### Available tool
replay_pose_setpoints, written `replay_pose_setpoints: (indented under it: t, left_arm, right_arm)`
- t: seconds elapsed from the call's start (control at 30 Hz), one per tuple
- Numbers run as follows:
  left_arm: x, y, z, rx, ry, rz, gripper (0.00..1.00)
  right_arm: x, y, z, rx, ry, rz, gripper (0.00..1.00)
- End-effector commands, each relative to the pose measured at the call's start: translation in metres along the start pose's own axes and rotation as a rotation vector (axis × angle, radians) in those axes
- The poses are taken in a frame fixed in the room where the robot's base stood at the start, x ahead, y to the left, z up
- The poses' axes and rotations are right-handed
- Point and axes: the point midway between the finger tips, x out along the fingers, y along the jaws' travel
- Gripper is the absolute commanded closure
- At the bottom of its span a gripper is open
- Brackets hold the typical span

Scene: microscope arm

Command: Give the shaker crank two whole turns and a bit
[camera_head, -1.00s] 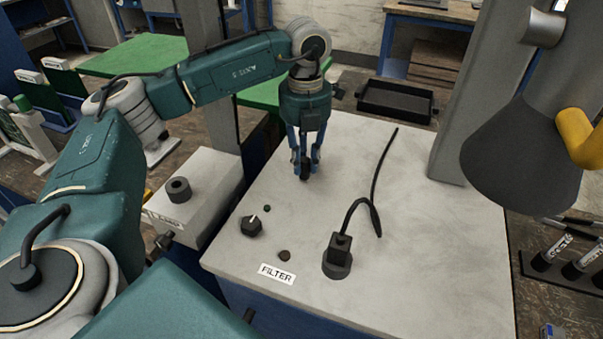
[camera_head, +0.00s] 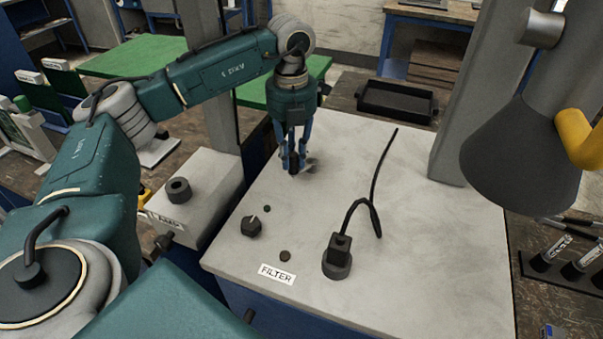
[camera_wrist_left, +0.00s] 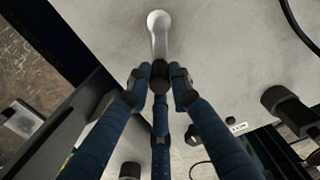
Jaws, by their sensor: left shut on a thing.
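The shaker crank (camera_wrist_left: 158,40) shows in the left wrist view as a pale metal arm on the grey top. Its round pivot end is at the top of that view, and a dark upright knob (camera_wrist_left: 160,76) stands at its other end. My left gripper (camera_head: 294,166) points down and is shut on the dark knob, its blue fingers around it. In the head view the fingers hide most of the crank; a short grey piece (camera_head: 309,166) shows to their right. My right gripper is not in view.
The grey top (camera_head: 420,270) bears a black dial (camera_head: 251,226), a FILTER label (camera_head: 277,273) and a black socket with a cable (camera_head: 337,262). A grey box with a knob (camera_head: 178,190) stands left. A dark cone (camera_head: 520,155) hangs at right. A black tray (camera_head: 397,100) lies behind.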

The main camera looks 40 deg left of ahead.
Motion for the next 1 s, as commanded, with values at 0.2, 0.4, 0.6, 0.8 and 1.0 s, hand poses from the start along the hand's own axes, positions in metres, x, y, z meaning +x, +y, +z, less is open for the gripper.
replay_pose_setpoints:
  t: [0.2, 0.4, 0.6, 0.8, 1.0]
  left_arm:
    - [0.0, 0.0, 0.0, -0.001, -0.001, 0.001, 0.62]
    - [0.0, 0.0, 0.0, 0.0, -0.001, 0.0, 0.62]
    - [-0.011, -0.001, 0.0, 0.0, -0.001, 0.0, 0.62]
    - [-0.031, -0.001, 0.0, 0.0, -0.001, -0.001, 0.62]
    - [-0.051, -0.001, 0.0, 0.001, 0.0, 0.0, 0.62]
  right_arm:
    - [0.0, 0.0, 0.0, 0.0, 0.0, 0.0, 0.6]
    - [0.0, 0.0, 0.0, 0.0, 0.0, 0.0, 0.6]
    - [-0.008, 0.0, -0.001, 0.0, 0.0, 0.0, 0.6]
    - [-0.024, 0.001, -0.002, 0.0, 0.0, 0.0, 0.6]
    - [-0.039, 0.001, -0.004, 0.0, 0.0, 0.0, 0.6]
